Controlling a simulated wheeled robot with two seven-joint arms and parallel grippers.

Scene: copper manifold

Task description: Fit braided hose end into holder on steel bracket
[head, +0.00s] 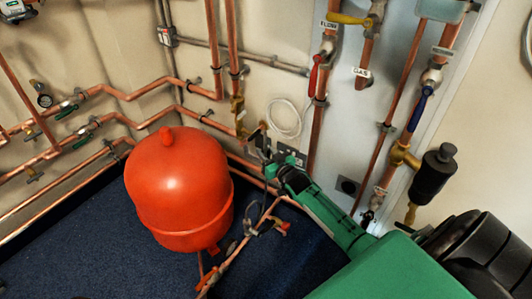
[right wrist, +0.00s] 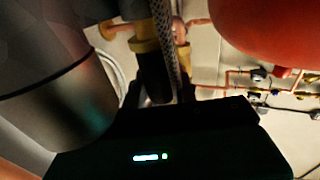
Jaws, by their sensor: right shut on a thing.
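My right gripper (head: 268,160) reaches in from the lower right to the wall pipes, just right of the red tank. It is shut on the braided hose end, though the jaws themselves are dark and the grip is hard to see. In the right wrist view the braided hose (right wrist: 168,42) runs upward as a grey woven strip, beside a brass fitting (right wrist: 143,38). A small grey metal piece (head: 259,134), perhaps the steel bracket, is just above the gripper in the head view. I cannot make out the holder or whether the hose end touches it. My left gripper is not in view.
The red tank (head: 178,190) stands close left of the gripper. Copper pipes (head: 140,94) line the wall, with a red-handled valve (head: 316,72) above right. Grey sockets (head: 291,154) are right behind the gripper. Blue carpet (head: 80,240) is open at lower left.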

